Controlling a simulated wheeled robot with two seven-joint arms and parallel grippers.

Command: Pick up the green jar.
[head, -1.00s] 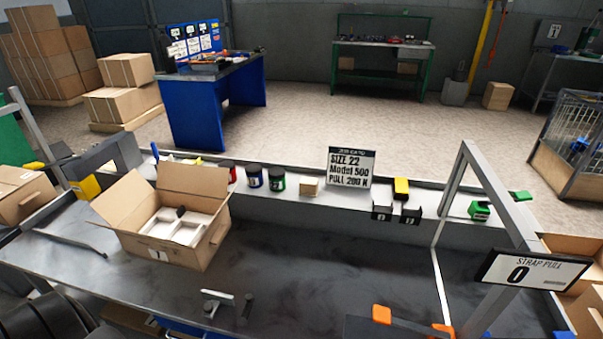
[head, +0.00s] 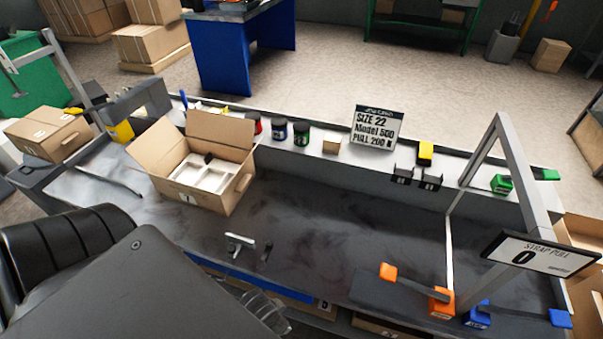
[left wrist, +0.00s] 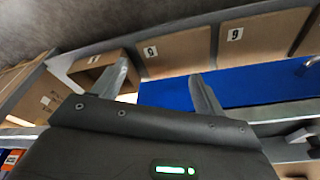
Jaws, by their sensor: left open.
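The green jar (head: 302,134) is a small dark jar with a green label and a black lid. It stands upright on the ledge at the back of the workbench, just right of a similar blue-labelled jar (head: 279,129). My left gripper (head: 264,314) is low at the bench's front edge in the head view, far from the jar. In the left wrist view its two fingers (left wrist: 162,86) are spread apart with nothing between them. That view shows cartons and a blue surface, not the jar. My right gripper is not in view.
An open carton (head: 205,205) with a white insert stands on the bench, left of the jar. A small wooden block (head: 331,146) and a sign (head: 376,129) are right of it. A metal frame (head: 482,165) rises at right. The bench middle is mostly clear.

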